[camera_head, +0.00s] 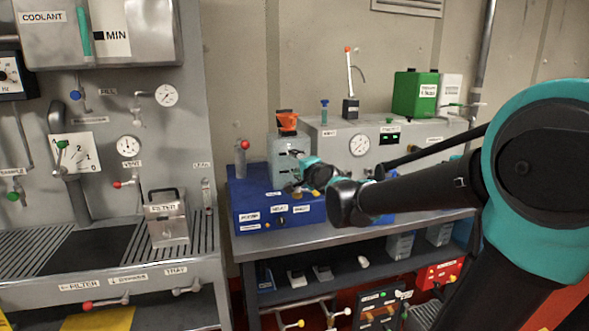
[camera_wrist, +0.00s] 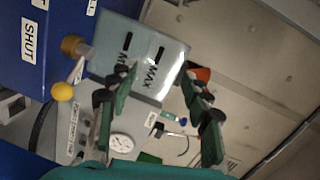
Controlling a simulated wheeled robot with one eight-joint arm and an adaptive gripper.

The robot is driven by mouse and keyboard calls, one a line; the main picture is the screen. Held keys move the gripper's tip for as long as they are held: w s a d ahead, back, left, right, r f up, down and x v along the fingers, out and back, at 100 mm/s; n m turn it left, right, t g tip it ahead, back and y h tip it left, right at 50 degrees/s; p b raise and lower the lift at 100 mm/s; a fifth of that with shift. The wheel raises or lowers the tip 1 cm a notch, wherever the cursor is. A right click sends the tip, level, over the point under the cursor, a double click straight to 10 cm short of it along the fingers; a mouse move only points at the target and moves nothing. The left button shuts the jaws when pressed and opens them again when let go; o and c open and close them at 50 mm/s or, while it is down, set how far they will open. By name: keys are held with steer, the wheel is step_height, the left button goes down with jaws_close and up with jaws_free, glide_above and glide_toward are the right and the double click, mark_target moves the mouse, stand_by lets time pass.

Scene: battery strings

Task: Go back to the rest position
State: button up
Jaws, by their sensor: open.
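My arm reaches in from the right in the head view. My gripper (camera_head: 291,170) is at the grey container (camera_head: 279,158) with the orange top (camera_head: 287,121), on the blue box (camera_head: 252,202). In the wrist view my gripper (camera_wrist: 157,78) is open, its two dark green fingers apart with nothing held between them. The container (camera_wrist: 140,42) with MIN and MAX marks lies just beyond the fingertips. I cannot tell whether a finger touches it. Part of its orange top (camera_wrist: 202,74) shows behind the right finger.
A valve with a yellow knob (camera_wrist: 62,91) sits beside the container. Behind stand a grey cabinet with a gauge (camera_head: 359,145) and a green box (camera_head: 414,94). A grey bottle (camera_head: 240,163) stands left. A filter unit (camera_head: 168,218) stands on the left bench.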

steer(key=s+d+f+n+g+h, duration=0.2)
steer(key=s+d+f, duration=0.4)
steer(key=s+f, duration=0.3)
steer(key=s+d+f+n+g+h, duration=0.2)
steer(key=s+d+f+n+g, duration=0.3)
steer(key=s+f, duration=0.5)
steer(key=s+d+f+n+g+h, duration=0.2)
steer(key=s+d+f+n+g, duration=0.2)
steer(key=s+d+f, duration=0.3)
steer(key=s+f, duration=0.3)
steer(key=f, duration=0.2)
steer(key=shift+s+d+n, duration=0.15)
steer(key=shift+d+n, duration=0.15)
steer(key=shift+d, duration=0.1)
steer(key=shift+f, duration=0.1)
